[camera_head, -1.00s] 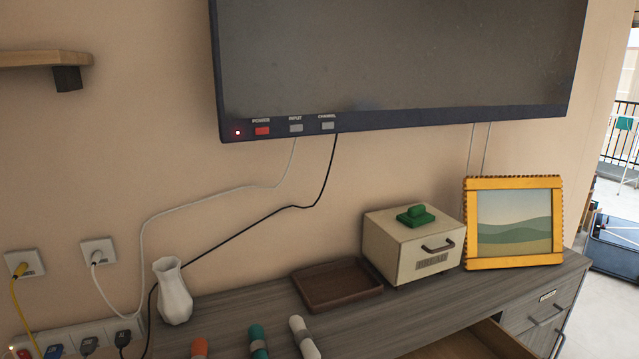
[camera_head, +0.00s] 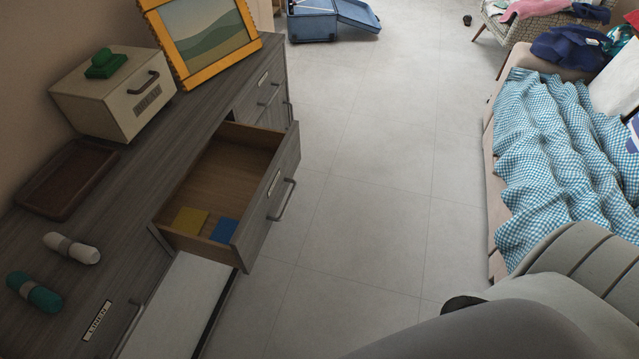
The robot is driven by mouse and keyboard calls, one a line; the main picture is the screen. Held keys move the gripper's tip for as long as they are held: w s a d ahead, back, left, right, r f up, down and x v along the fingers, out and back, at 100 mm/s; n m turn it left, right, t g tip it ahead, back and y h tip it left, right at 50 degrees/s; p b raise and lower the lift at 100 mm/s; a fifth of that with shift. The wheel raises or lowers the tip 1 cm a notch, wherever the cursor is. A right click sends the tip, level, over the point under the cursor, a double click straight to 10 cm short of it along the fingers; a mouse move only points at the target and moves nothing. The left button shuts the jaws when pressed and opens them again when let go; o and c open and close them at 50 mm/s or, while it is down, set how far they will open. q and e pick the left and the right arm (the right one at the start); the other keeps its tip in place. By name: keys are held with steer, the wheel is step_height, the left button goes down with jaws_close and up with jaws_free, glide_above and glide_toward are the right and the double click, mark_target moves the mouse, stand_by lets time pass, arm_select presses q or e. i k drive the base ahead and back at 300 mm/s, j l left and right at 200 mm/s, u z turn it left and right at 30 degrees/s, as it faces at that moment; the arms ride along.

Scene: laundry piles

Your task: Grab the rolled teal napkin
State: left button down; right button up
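The rolled teal napkin (camera_head: 35,292), with a grey band around its middle, lies on the grey wooden dresser top (camera_head: 130,190) at the lower left. A rolled white napkin (camera_head: 72,248) with a similar band lies just behind it. Neither of my grippers shows; a grey part of my own arm fills the lower right, well apart from the napkins.
A drawer (camera_head: 225,170) stands open with a yellow and a blue square inside, jutting into the aisle. A brown tray (camera_head: 68,180), a cream box (camera_head: 115,95) and a yellow picture frame (camera_head: 205,40) stand on the dresser. A checkered blanket (camera_head: 560,160) covers a couch at right. The floor between is clear.

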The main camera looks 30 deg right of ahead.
mark_target(34, 292)
steer(key=z, duration=0.5)
steer(key=j+u, duration=0.1)
steer(key=u, duration=1.45)
